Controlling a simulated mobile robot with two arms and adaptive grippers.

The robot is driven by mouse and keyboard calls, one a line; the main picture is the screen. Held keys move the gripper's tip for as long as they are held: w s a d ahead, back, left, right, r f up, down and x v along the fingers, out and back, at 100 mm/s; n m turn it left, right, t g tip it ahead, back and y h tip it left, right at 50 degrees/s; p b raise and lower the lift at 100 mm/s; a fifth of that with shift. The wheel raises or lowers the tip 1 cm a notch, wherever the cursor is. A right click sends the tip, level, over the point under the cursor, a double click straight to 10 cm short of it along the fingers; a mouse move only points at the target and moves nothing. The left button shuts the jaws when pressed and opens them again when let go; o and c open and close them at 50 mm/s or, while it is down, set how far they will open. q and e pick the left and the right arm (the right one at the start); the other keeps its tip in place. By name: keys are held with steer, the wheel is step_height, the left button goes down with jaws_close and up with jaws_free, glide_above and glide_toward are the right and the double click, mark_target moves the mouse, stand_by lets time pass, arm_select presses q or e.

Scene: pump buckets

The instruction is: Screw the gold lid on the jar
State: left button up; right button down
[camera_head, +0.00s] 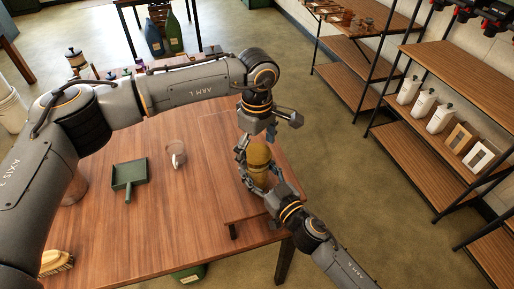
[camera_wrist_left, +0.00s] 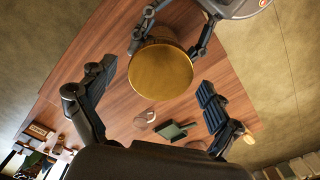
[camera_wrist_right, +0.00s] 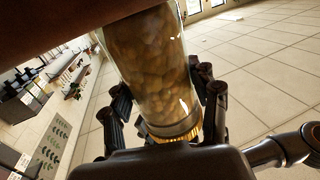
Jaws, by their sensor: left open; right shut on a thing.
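A glass jar full of round brownish pieces (camera_wrist_right: 155,60) stands upright at the right end of the wooden table. Its gold lid (camera_wrist_left: 161,72) sits on top of the jar; how far it is screwed on cannot be seen. In the right wrist view the lid's ribbed gold edge (camera_wrist_right: 190,134) shows at the jar's end. My right gripper (camera_head: 258,174) is shut around the jar from the near right side. My left gripper (camera_head: 268,128) is above the jar, pointing down. In the left wrist view its fingers (camera_wrist_left: 155,100) are spread wide, apart from the lid.
On the table (camera_head: 170,215) are a green dustpan (camera_head: 129,174), a clear glass cup (camera_head: 176,155) and a brush (camera_head: 57,262). Small bottles stand at the table's far edge. Shelves (camera_head: 430,130) with white bottles stand to the right across free floor.

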arm_select(q)
steer(key=shift+r, duration=2.3)
steer(key=shift+c, duration=0.3)
steer(key=n, duration=0.3)
steer(key=shift+r, duration=0.35)
steer(key=n, duration=0.2)
steer(key=r+n, duration=0.1)
steer(key=n, duration=0.5)
steer(key=shift+r, duration=0.4)
steer(key=n, duration=0.2)
steer(key=r+n, duration=0.1)
steer(key=n, duration=0.2)
